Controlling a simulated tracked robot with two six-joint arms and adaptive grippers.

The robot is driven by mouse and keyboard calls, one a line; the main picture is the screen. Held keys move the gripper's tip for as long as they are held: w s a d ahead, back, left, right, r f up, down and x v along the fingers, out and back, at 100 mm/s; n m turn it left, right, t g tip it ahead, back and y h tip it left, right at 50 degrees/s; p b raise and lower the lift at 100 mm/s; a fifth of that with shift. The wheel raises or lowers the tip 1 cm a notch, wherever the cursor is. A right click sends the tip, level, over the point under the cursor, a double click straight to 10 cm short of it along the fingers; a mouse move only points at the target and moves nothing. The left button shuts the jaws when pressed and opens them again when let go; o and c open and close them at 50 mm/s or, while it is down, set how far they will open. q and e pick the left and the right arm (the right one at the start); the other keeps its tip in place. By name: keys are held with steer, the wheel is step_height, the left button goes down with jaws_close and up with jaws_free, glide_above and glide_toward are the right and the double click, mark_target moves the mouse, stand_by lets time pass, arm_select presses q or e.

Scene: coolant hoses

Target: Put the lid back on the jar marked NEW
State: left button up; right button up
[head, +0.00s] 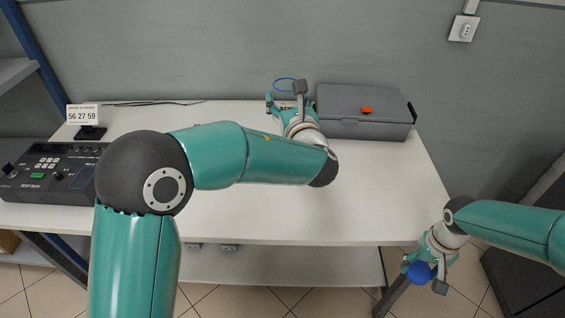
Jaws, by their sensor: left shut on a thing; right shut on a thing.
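My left gripper (286,96) is at the back of the white table, beside the grey case. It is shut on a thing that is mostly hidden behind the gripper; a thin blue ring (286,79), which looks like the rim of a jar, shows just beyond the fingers. My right gripper (423,277) is at the lower right, out past the table's front right corner. It is shut on a round blue lid (419,271), held over the floor side of the table edge, well apart from the blue ring.
A grey case (360,112) with an orange latch stands at the back right of the white table (370,200). A dark test box (50,172) and a small display (84,120) are at the left. My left arm crosses the table's middle. The front right of the table is clear.

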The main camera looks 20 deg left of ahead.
arm_select(q)
step_height(320, 180, down, 14)
steer(key=shift+r+b, duration=0.1)
steer(key=shift+b, duration=0.25)
arm_select(e)
steer(key=shift+f, duration=0.4)
arm_select(q)
step_height(320, 180, down, 4)
steer(key=shift+f, duration=0.2)
arm_select(e)
steer(key=shift+f, duration=0.1)
arm_select(q)
steer(key=o, duration=1.7)
